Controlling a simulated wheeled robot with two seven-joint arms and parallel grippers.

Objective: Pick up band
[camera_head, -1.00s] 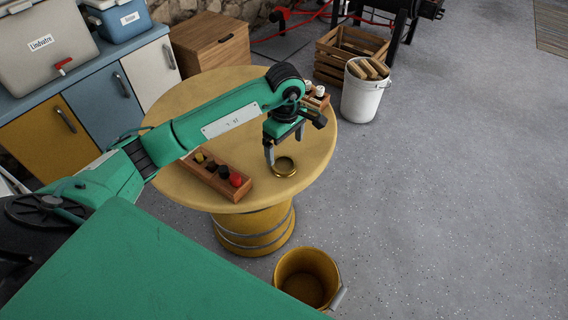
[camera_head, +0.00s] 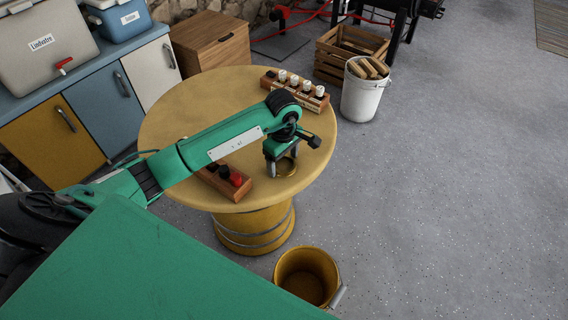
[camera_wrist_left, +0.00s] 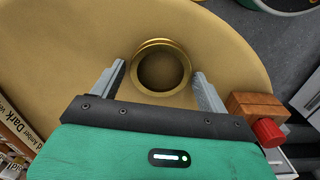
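The band is a brass-coloured ring (camera_head: 286,166) lying flat on the round yellow table (camera_head: 180,115), near its right front edge. My left gripper (camera_head: 283,168) is open just above it. In the left wrist view the band (camera_wrist_left: 160,68) shows between and a little beyond the two fingertips of the gripper (camera_wrist_left: 157,82), with a gap on each side. In the head view the fingers and wrist partly hide the band. My right gripper is not in view.
A wooden block with dark and red pieces (camera_head: 226,180) lies left of the band, partly under my arm. Another block with white-topped pieces (camera_head: 294,88) stands at the table's back. A white bucket (camera_head: 364,96) and a yellow bucket (camera_head: 306,276) stand on the floor.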

